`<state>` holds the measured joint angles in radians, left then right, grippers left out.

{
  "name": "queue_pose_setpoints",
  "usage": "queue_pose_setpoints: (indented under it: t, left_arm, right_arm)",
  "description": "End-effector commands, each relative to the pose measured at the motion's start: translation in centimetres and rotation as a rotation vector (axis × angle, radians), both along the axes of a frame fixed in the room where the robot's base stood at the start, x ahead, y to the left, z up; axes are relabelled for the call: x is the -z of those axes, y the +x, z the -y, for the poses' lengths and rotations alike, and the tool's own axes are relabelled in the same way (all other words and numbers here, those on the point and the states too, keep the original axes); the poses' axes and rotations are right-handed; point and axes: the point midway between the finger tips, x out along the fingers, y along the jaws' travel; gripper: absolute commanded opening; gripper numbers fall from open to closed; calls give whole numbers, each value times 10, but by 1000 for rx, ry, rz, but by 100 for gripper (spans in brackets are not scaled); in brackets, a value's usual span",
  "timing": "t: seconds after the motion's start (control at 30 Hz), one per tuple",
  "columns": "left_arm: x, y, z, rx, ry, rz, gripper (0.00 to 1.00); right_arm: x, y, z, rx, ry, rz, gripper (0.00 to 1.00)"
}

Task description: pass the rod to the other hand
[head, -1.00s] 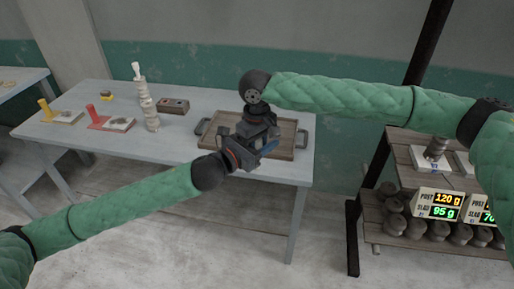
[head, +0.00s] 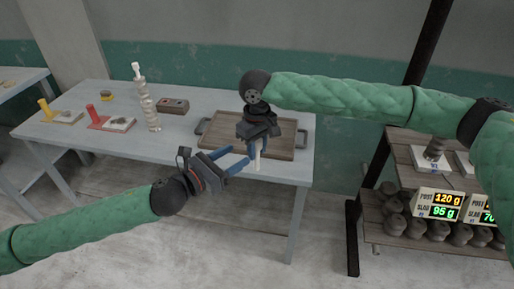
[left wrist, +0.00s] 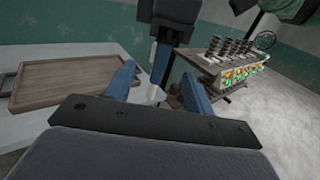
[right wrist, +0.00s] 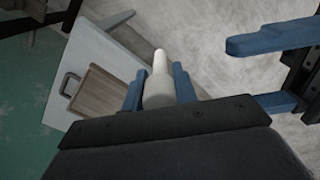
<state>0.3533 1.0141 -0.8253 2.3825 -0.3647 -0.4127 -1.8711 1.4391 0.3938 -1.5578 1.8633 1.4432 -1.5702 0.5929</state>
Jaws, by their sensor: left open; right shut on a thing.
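The pale rod (head: 257,161) hangs below my right gripper (head: 257,145), near the front edge of the tray. My right gripper is shut on it. In the right wrist view the rod (right wrist: 158,82) stands between the blue fingers, narrow at its far end and thicker near the palm. My left gripper (head: 242,160) is open and empty, just left of the rod, its blue fingers pointing toward it.
A wooden tray (head: 222,142) with dark handles lies on the grey table (head: 90,150). A shelf (head: 400,238) with weights and displays stands at right.

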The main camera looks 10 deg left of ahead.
Motion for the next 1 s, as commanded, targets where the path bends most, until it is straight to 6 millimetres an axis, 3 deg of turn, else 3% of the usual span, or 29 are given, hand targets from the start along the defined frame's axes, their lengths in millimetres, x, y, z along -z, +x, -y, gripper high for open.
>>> queue_pose_setpoints:
  t: [0.23, 0.37, 0.7, 1.0]
  left_arm:
    - [3, -10, -7, 1, 1, -4, 54]
    - [20, -19, -7, 1, 0, -38, 54]
    - [90, -73, 42, 9, -155, -222, 54]
    - [140, -95, 71, -82, -342, -373, 54]
  right_arm:
    - [0, 0, 0, 0, 0, 0, 5]
    - [0, 0, 0, 0, 0, 0, 5]
    - [0, 0, 0, 0, 0, 0, 5]
    - [0, 0, 0, 0, 0, 0, 5]
